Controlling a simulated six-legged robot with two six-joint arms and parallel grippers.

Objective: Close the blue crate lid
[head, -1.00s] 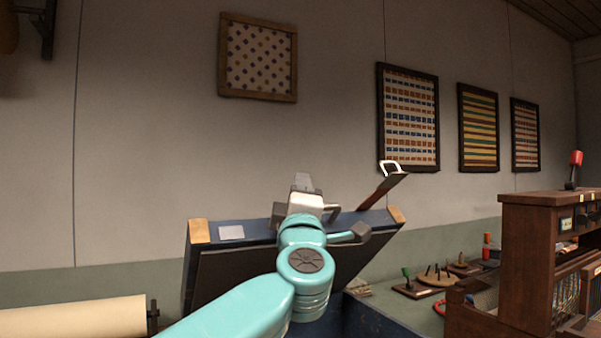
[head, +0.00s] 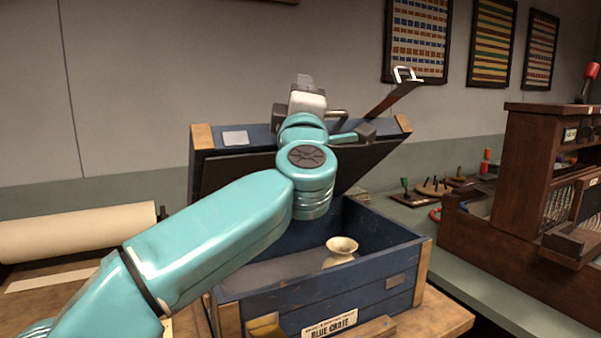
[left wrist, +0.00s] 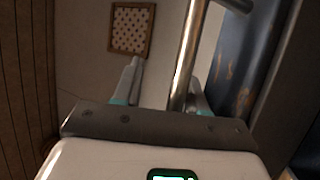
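The blue crate (head: 312,300) stands on a wooden top, with a "BLUE CRATE" label on its front. Its lid (head: 222,165) is raised and leans back at the crate's rear, its dark underside facing me. My left gripper (head: 307,90) is at the lid's upper edge; its fingertips are partly hidden in the head view. In the left wrist view, its fingers (left wrist: 165,85) are apart. A metal bar (left wrist: 190,50) runs between them, nearer the right finger, with a visible gap on the left. The lid's worn blue face (left wrist: 240,65) is to the right. My right gripper is not in view.
A pale flared vessel (head: 341,247) is inside the crate. A dark strap with a metal loop (head: 398,85) sticks up near the lid's right. A paper roll (head: 80,232) lies left. A wooden rack (head: 525,170) and small tools on a green counter (head: 470,250) are right.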

